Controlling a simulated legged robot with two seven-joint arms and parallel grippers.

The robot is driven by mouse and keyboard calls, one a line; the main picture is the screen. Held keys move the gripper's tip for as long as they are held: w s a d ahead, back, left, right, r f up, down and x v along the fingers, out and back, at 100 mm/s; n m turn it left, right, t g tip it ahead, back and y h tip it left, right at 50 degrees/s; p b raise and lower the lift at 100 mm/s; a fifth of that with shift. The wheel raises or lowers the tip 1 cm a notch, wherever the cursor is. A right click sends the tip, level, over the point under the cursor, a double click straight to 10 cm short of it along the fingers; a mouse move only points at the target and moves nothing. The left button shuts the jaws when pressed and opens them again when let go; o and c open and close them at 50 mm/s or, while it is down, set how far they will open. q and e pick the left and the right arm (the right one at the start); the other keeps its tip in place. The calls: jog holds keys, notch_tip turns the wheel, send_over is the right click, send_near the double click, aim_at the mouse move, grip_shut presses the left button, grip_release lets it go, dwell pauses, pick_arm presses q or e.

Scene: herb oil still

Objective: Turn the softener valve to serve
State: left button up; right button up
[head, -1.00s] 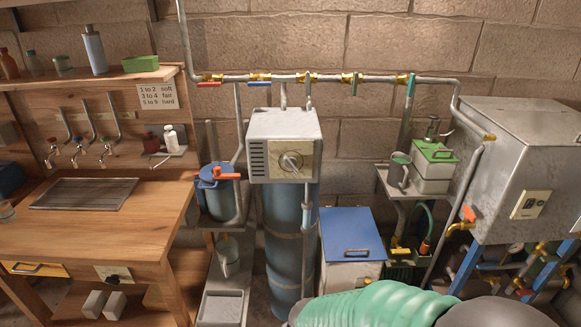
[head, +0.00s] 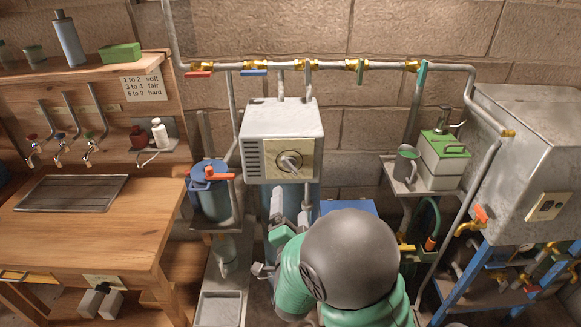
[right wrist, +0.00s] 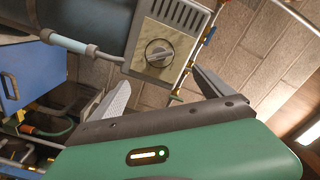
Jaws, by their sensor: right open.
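The softener valve is a pale metal box (head: 281,118) on top of a blue cylinder. Its round grey knob (head: 290,161) sits on a beige plate and also shows in the right wrist view (right wrist: 158,53). The plate's markings are too small to read. My right gripper (head: 268,236) is open and empty, below and in front of the knob, apart from it. In the right wrist view its two fingers (right wrist: 160,80) are spread, with the valve box beyond them. My arm hides much of the cylinder. My left gripper is out of view.
A pipe (head: 335,67) with several coloured taps runs above the valve. A blue canister (head: 209,190) with an orange lever stands close left. A shelf at right holds a green mug (head: 406,165) and a green-lidded box (head: 442,158). A blue-lidded bin (right wrist: 16,77) stands beside the cylinder.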

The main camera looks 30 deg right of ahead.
jog(key=p, duration=0.1)
send_near(289, 169)
jog(key=x, duration=0.2)
jog(key=p+x, duration=0.1)
jog(key=x, duration=0.2)
jog(key=d+x, duration=0.1)
jog(key=x, duration=0.2)
jog(key=shift+s+f, duration=0.15)
jog(key=shift+s, duration=0.05)
jog(key=shift+w+d, duration=0.2)
jog(key=shift+w, duration=0.1)
jog(key=shift+w+a, duration=0.2)
jog(key=shift+w+a+r, duration=0.1)
jog(key=shift+a+r, duration=0.2)
jog(key=shift+a, duration=0.45)
jog(key=shift+c, duration=1.4)
jog(key=shift+d+f, duration=0.1)
jog(key=shift+d, duration=0.55)
jog(key=c, duration=0.7)
jog(key=shift+c, duration=1.3)
jog(key=shift+a, duration=0.2)
jog(key=shift+c, duration=0.6)
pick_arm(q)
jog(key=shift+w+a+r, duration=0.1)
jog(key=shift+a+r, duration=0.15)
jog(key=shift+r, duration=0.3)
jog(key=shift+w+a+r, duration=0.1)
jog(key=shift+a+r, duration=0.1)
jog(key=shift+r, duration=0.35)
